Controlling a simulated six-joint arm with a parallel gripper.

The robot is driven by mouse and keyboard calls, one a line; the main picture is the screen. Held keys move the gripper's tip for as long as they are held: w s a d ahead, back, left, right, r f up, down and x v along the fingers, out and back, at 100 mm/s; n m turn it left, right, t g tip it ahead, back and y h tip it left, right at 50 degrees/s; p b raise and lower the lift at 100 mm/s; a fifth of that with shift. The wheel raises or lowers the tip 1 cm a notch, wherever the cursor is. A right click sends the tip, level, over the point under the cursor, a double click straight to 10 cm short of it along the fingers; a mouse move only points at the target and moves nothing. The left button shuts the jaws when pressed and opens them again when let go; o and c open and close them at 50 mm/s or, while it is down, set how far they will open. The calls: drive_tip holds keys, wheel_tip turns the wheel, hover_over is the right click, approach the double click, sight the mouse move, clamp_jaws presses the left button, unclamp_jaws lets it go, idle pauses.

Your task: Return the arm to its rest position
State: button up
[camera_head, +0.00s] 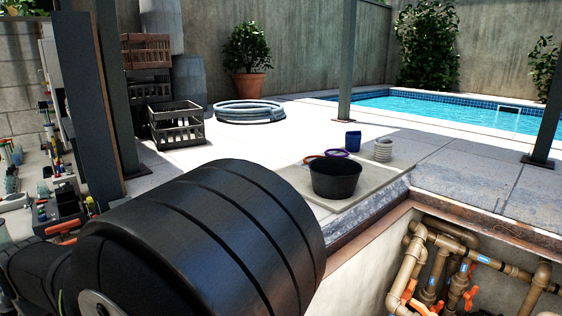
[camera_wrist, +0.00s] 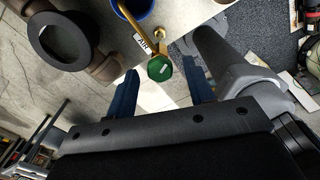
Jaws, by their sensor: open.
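My gripper (camera_wrist: 161,72) shows in the wrist view with its two blue fingers spread apart. A green cap or knob (camera_wrist: 160,69) on a brass pipe (camera_wrist: 132,22) with a small white tag (camera_wrist: 142,43) appears in the gap between the fingertips. The fingers do not visibly close on it, and I cannot tell its distance from them. In the head view my black arm link fills the lower left foreground, and my gripper does not show there.
A black bucket (camera_head: 335,183), blue cup (camera_head: 353,141) and grey ribbed part (camera_head: 383,151) stand on a mat beside the pit. Pipes with orange valves (camera_head: 470,299) fill the pit. Crates (camera_head: 176,124) and a coiled hose (camera_head: 249,112) lie behind. The paving (camera_head: 300,125) has free room.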

wheel_tip(320, 180, up, 18)
wheel_tip(320, 180, down, 18)
drive_tip(key=shift+f, duration=0.25)
drive_tip(key=shift+r+m, duration=0.2)
drive_tip(key=shift+m, duration=0.7)
drive_tip(key=m, duration=1.4)
